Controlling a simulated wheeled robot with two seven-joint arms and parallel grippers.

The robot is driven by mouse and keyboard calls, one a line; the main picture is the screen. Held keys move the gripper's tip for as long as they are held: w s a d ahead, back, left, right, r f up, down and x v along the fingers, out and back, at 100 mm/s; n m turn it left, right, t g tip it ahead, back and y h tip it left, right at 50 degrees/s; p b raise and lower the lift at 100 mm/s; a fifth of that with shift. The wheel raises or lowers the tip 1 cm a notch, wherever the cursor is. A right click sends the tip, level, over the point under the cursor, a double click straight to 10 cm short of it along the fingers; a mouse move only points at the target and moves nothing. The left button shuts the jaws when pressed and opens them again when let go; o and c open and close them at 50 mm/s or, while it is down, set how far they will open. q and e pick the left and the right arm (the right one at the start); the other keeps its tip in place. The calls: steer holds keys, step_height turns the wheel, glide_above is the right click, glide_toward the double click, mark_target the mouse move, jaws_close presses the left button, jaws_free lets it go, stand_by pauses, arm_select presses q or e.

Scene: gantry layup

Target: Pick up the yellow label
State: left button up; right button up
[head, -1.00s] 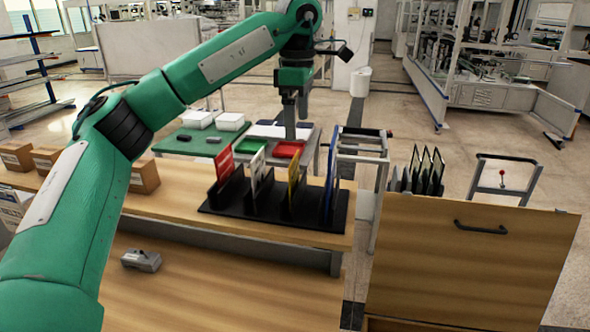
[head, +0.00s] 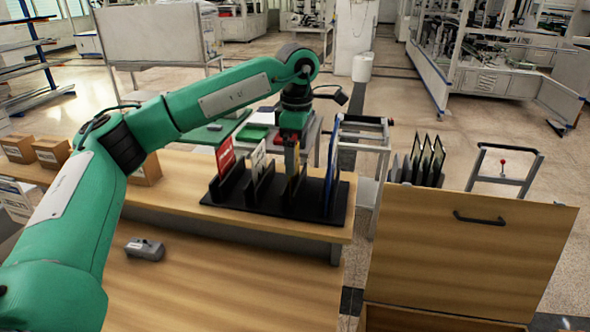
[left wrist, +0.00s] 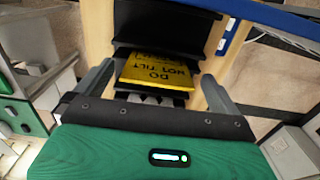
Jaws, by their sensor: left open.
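The yellow label (left wrist: 157,72) reads "DO NOT TILT" and stands in a slot of the black rack (head: 318,213). In the head view it is mostly hidden behind my left gripper (head: 292,165), which is directly above and around its top. In the left wrist view my left gripper (left wrist: 156,88) is open, with one finger on each side of the label and gaps visible. I cannot tell whether either finger touches it. My right gripper is not in view.
A red label (head: 225,157), a white label (head: 258,158) and a blue label (head: 331,160) stand in the same rack, close to the gripper. A grey device (head: 145,249) lies on the bench. A wooden panel with a handle (head: 480,220) stands at right.

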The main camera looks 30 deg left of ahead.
arm_select(q)
steer(key=f, duration=0.1)
steer(key=f+p, duration=0.1)
steer(key=f, duration=0.1)
steer(key=shift+a+f, duration=0.15)
steer(key=shift+a, duration=0.2)
steer(key=shift+f, duration=0.2)
steer(key=shift+d, duration=0.1)
steer(key=shift+c, duration=0.9)
steer(key=c, duration=0.8)
steer(key=shift+o, duration=0.2)
